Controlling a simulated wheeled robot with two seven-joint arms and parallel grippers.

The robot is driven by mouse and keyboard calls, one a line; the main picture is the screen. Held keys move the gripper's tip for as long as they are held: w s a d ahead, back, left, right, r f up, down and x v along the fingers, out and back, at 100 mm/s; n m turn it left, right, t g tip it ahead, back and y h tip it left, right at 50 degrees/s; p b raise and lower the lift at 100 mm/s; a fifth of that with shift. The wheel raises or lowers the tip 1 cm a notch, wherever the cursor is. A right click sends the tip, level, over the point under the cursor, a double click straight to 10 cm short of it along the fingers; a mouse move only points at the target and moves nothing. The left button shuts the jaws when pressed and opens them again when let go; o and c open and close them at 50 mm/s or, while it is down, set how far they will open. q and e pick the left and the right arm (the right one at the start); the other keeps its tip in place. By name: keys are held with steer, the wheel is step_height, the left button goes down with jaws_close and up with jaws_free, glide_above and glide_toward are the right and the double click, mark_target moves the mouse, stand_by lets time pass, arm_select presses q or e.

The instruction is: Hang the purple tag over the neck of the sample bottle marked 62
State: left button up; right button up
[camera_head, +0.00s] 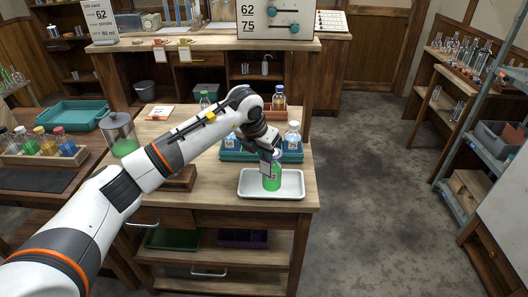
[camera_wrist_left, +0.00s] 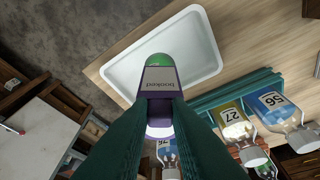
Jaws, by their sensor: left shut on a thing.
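A bottle of green liquid (camera_head: 272,180) stands upright on a white tray (camera_head: 255,193); its number is hidden. My left gripper (camera_head: 273,154) is at the top of this bottle. In the left wrist view, the green fingers (camera_wrist_left: 160,105) are shut on the purple tag (camera_wrist_left: 158,80), whose pale face reads "booked" upside down. The tag lies in front of the green bottle (camera_wrist_left: 159,60). A white round top (camera_wrist_left: 160,131) shows within purple at its lower end. I cannot tell whether the tag's loop is around the neck. My right gripper is not in view.
A teal rack (camera_head: 230,155) behind the tray holds several bottles, among them ones marked 27 (camera_wrist_left: 232,116) and 56 (camera_wrist_left: 272,100). A glass jar of green liquid (camera_head: 120,135) stands left. A job card (camera_head: 99,20) at the back reads 62, purple. The tray is otherwise clear.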

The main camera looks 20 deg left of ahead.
arm_select(q)
steer(key=o, duration=0.8)
steer(key=b+v, duration=0.1)
steer(key=v, duration=1.1)
steer(key=shift+b, duration=0.35)
